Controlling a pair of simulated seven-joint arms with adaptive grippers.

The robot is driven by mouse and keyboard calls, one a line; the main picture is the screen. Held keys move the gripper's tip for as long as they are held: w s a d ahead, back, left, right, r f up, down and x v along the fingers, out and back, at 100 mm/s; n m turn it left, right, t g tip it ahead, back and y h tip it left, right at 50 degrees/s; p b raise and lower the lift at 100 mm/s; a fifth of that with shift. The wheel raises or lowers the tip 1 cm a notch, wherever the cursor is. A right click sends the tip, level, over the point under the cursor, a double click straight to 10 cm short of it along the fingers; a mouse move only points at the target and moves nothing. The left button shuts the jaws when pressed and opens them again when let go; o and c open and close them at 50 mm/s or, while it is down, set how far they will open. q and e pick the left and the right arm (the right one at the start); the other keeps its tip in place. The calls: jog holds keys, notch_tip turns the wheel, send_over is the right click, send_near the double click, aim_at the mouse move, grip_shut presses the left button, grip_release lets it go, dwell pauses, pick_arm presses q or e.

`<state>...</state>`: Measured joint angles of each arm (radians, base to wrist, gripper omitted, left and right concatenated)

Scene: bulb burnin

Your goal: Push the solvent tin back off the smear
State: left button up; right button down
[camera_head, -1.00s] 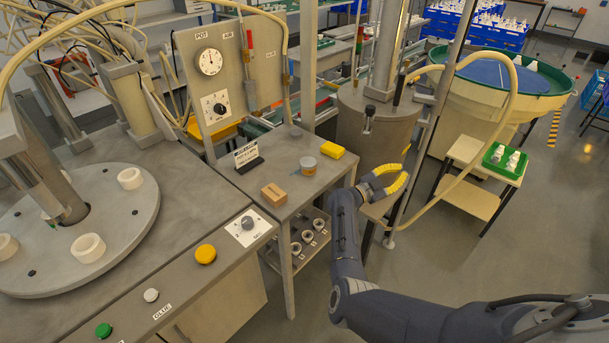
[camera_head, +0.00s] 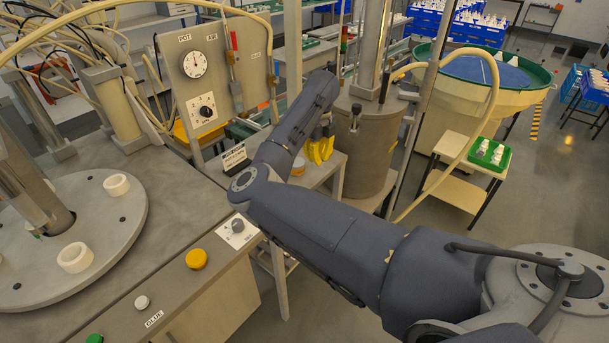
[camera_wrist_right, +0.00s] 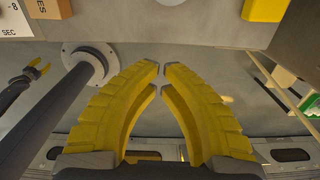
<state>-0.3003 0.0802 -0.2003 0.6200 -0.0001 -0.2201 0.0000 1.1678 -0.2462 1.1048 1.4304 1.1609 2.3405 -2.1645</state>
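The solvent tin (camera_head: 298,167) is mostly hidden behind my right forearm in the head view; only part of its orange-yellow side shows on the small bench. A pale rounded edge at the top of the right wrist view (camera_wrist_right: 172,2) may be the tin, cut off by the frame. The smear is hidden. My right gripper (camera_head: 320,150) is over the bench's right end, beside the tin. In the wrist view its yellow fingertips (camera_wrist_right: 162,70) are almost together with nothing between them. My left gripper (camera_wrist_right: 38,70) shows small at the wrist view's left, its tips apart.
A yellow sponge (camera_wrist_right: 265,8) and a wooden block (camera_wrist_right: 48,8) lie on the bench. A sign (camera_head: 235,158) stands near the bench's back left. A grey tank (camera_head: 370,150) stands just right of the gripper. The dial panel (camera_head: 205,90) rises behind the bench.

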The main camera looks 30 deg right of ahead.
aim_at(309, 178)
notch_tip(309, 178, down, 10)
jog(key=shift+r, duration=0.15)
jog(key=shift+w+a, duration=0.25)
jog(key=shift+w, duration=0.7)
jog(key=shift+w+a, duration=0.25)
jog(key=shift+w, duration=0.7)
jog(key=shift+w, duration=0.1)
